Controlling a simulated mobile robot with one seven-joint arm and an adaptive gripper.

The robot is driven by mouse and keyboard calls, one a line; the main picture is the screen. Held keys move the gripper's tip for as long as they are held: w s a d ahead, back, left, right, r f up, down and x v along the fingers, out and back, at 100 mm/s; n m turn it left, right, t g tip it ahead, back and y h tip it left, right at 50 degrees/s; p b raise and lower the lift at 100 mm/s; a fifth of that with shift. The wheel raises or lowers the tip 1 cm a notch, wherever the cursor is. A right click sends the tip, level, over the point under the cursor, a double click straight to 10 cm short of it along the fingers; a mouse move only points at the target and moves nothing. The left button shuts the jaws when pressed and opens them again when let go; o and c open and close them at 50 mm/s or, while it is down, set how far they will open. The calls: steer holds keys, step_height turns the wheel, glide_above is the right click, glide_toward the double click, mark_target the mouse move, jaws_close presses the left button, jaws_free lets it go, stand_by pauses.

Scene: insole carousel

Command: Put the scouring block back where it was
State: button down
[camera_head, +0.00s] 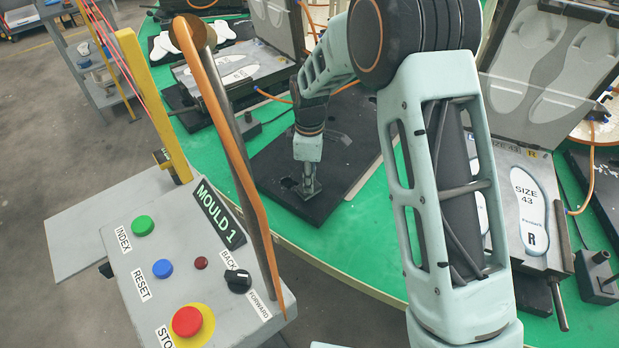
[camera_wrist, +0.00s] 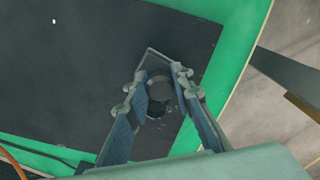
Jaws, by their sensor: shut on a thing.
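My gripper (camera_head: 309,190) points down over a black plate (camera_head: 262,165) on the green table. In the wrist view my gripper (camera_wrist: 161,88) has its two fingers closed on the round, dark knob of a dark grey thing, which seems to be the scouring block (camera_wrist: 157,60). The block's squarish edge shows beyond the fingertips, near the corner of the black plate (camera_wrist: 100,60). Its lower part is partly hidden by the fingers. I cannot tell whether it rests on the plate or hangs just above it.
Open moulds with insole shapes stand on the green table (camera_head: 345,225), one at right (camera_head: 528,200) and one at the back (camera_head: 230,70). An orange hose lies behind my gripper.

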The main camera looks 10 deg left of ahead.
steer(key=c, duration=1.7)
jaws_free()
step_height(320, 180, up, 12)
steer(key=shift+r+p, duration=0.15)
steer(key=shift+p, duration=0.15)
